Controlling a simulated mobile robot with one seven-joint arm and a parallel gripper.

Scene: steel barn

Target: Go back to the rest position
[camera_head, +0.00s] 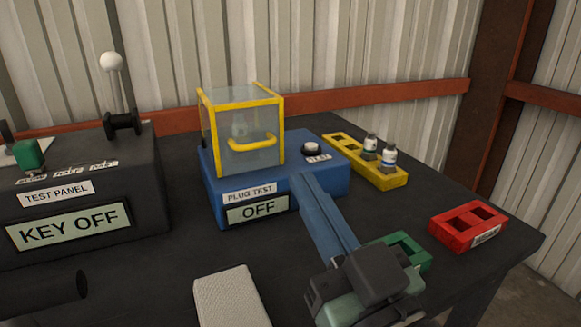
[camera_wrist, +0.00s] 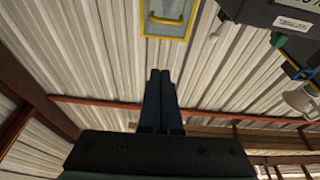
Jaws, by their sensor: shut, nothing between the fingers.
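My gripper (camera_head: 304,182) reaches up from the lower right in the head view, its long blue fingers closed together and empty. Its fingertips overlap the front right part of the blue plug test box (camera_head: 215,190) in the picture; I cannot tell whether they touch it. In the wrist view the shut fingers (camera_wrist: 160,78) point up the picture. The plug test display (camera_head: 258,209) reads OFF. A clear cover with a yellow frame (camera_head: 240,103) and handle stands shut on the box, with a plug-like item dimly visible inside. The cover also shows in the wrist view (camera_wrist: 167,32).
The test panel (camera_head: 100,218) at left reads KEY OFF. A yellow rack (camera_head: 393,181) holds two small plugs. A red rack (camera_head: 455,236) is empty; a green rack (camera_head: 412,246) is partly behind my wrist. A pale grey block (camera_head: 230,297) lies at the front of the dark table.

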